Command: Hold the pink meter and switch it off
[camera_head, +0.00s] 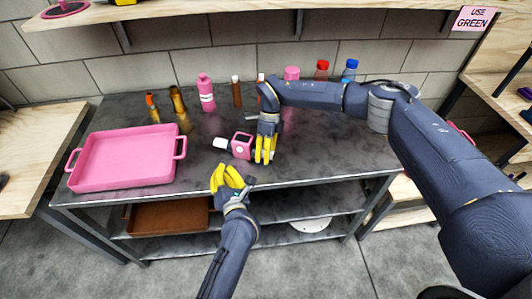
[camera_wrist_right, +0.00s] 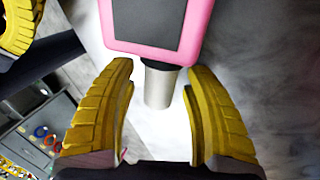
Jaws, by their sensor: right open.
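The pink meter (camera_head: 242,146) lies on the dark metal table, near its middle, with a white end pointing left and a dark screen. In the right wrist view, the meter (camera_wrist_right: 113,38) is at the top, its grey cylindrical stem (camera_wrist_right: 165,88) reaching down toward the gap between my fingers. My right gripper (camera_wrist_right: 160,112) is open around the stem's end, apart from it; in the head view it (camera_head: 265,150) is just right of the meter. My left gripper (camera_head: 228,178) is in front of the meter, near the table's front edge, and holds nothing visible; its finger opening is unclear.
A pink tray (camera_head: 125,182) with handles takes up the table's left side. Several bottles, including a pink one (camera_head: 206,92) and a blue-capped one (camera_head: 350,70), stand along the back. A wooden shelf (camera_head: 230,18) hangs above. My right arm covers the table's back right.

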